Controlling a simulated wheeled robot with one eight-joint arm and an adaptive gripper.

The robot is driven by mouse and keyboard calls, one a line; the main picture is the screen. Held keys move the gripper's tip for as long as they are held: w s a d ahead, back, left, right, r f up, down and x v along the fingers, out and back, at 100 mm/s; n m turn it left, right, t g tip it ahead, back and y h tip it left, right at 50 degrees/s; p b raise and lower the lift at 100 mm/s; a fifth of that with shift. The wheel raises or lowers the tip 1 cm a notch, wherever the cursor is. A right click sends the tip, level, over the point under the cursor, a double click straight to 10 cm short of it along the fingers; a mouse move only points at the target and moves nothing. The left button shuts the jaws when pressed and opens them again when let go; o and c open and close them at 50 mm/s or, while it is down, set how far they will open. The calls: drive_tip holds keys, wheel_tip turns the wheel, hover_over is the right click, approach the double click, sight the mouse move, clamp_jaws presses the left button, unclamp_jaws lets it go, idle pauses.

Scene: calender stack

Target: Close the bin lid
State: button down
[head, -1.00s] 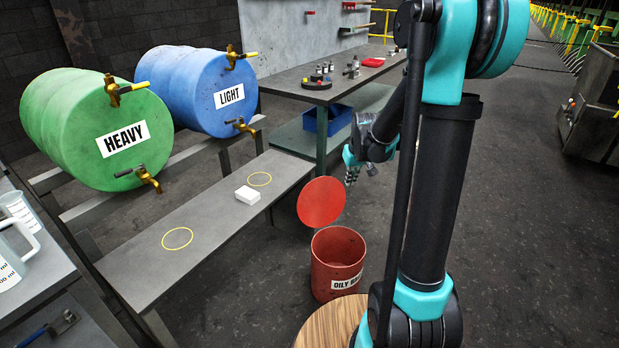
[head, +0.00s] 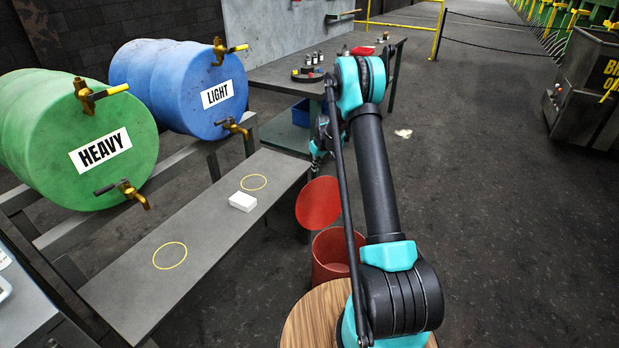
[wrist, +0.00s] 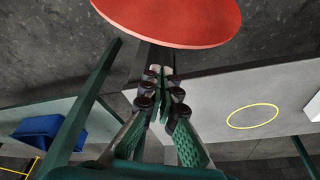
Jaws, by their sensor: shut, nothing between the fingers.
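The red bin (head: 325,272) stands on the floor right of the bench, its front partly hidden by my arm and a round wooden top. Its round red lid (head: 318,203) is up, tilted open behind the bin mouth. My gripper (head: 316,168) is beyond the lid, partly hidden by my arm. In the wrist view, my gripper (wrist: 160,74) is shut and empty. The lid (wrist: 172,18) shows at the top of that view, ahead of the fingertips with no visible contact.
The grey bench (head: 205,235) with a white block (head: 243,201) runs along the left, below the green drum (head: 85,140) and blue drum (head: 180,85). A workbench (head: 275,75) stands behind. A blue crate (wrist: 50,132) shows in the wrist view.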

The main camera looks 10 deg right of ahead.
drive_tip(key=x, duration=1)
drive_tip(key=shift+s+r, duration=0.1)
